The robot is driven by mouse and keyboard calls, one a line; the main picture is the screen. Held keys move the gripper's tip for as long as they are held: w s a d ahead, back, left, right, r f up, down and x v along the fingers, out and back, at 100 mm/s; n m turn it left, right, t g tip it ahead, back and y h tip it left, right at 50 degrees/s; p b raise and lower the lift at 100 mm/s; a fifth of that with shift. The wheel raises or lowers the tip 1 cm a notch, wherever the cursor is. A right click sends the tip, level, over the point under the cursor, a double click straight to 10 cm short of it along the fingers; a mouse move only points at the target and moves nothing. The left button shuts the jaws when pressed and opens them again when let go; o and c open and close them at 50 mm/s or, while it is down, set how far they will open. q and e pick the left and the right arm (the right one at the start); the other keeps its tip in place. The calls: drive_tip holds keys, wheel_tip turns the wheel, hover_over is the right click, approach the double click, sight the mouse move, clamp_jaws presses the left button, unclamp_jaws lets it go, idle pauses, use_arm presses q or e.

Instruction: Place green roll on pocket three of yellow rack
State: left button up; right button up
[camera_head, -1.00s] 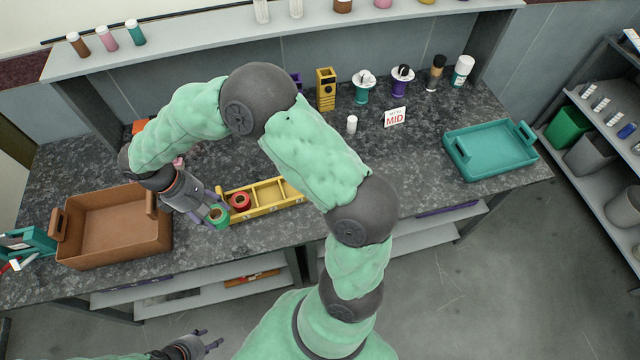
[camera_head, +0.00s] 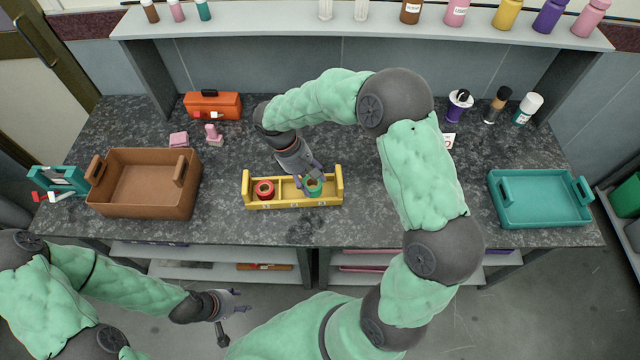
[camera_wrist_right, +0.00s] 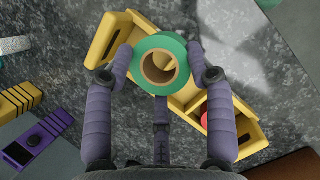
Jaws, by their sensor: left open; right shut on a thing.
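The yellow rack (camera_head: 292,204) stands on the dark counter, with a red roll (camera_head: 264,186) in its left pocket. My right gripper (camera_head: 311,183) is shut on the green roll (camera_head: 314,190) at the rack's right end pocket. In the right wrist view the green roll (camera_wrist_right: 152,42) sits upright between both fingers, over the end of the rack (camera_wrist_right: 113,35). The red roll (camera_wrist_right: 205,114) is partly hidden there. I cannot tell whether the green roll touches the pocket floor. My left gripper (camera_head: 236,305) is open and empty, low in front of the counter.
A brown bin (camera_head: 140,205) stands left of the rack, with an orange toolbox (camera_head: 212,107) behind. A teal tray (camera_head: 540,215) is at the right. A pink stamp (camera_head: 213,134) stands behind the rack. The counter just left of the rack is clear.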

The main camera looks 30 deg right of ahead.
drive_tip(key=w+d+f, duration=0.1)
drive_tip(key=f, duration=0.1)
drive_tip(key=w+d+f+b, duration=0.1)
drive_tip(key=d+f, duration=0.2)
drive_tip(key=f, duration=0.1)
drive_tip(key=shift+w+d+b, duration=0.2)
drive_tip(key=shift+w+b, duration=0.2)
drive_tip(key=shift+w+f+b, duration=0.1)
drive_tip(key=shift+f+b, duration=0.5)
drive_tip(key=shift+f, duration=1)
drive_tip(key=shift+f, duration=0.1)
drive_tip(key=shift+f, duration=0.1)
drive_tip(key=o, duration=0.9)
drive_tip(key=shift+r, duration=0.4)
drive_tip(key=p+v, duration=0.3)
drive_tip(key=v, duration=0.8)
drive_tip(key=shift+w+a+r, duration=0.1)
drive_tip(key=shift+a+r, duration=0.05)
drive_tip(key=shift+r, duration=0.1)
